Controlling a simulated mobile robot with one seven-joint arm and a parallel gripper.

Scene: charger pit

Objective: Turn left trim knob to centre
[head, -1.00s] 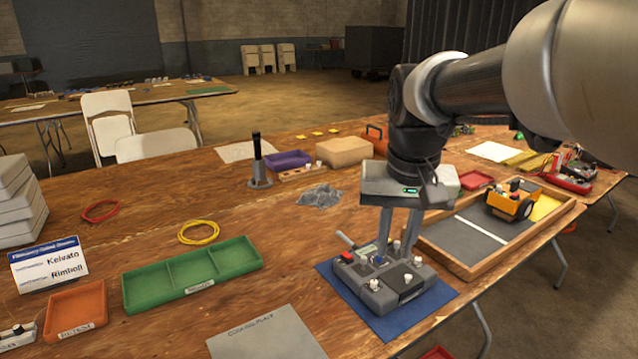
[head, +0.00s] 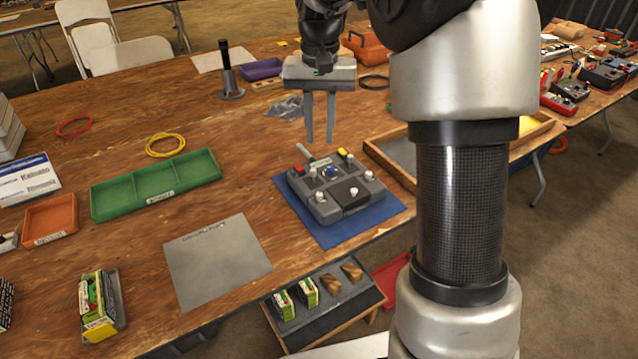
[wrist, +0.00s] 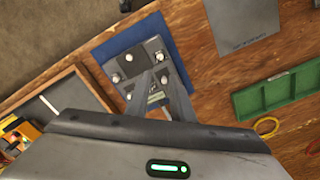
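A grey control box (head: 334,205) with several white knobs, a blue knob, and red and yellow parts lies on a blue mat (head: 335,235). White knobs show at its front left (head: 320,197) and front right (head: 353,191); I cannot tell which is the left trim knob, nor read any pointer. The box also shows in the wrist view (wrist: 143,72), partly hidden by my fingers. My gripper (head: 319,140) points down above and behind the box, clear of it. Its two fingers are apart with nothing between them.
A grey placemat (head: 217,262) and a green three-part tray (head: 155,186) lie to the left. A wooden-framed tray (head: 385,160) is close on the right, partly behind my arm. A low shelf (head: 325,300) with small boxes stands below the table's front edge.

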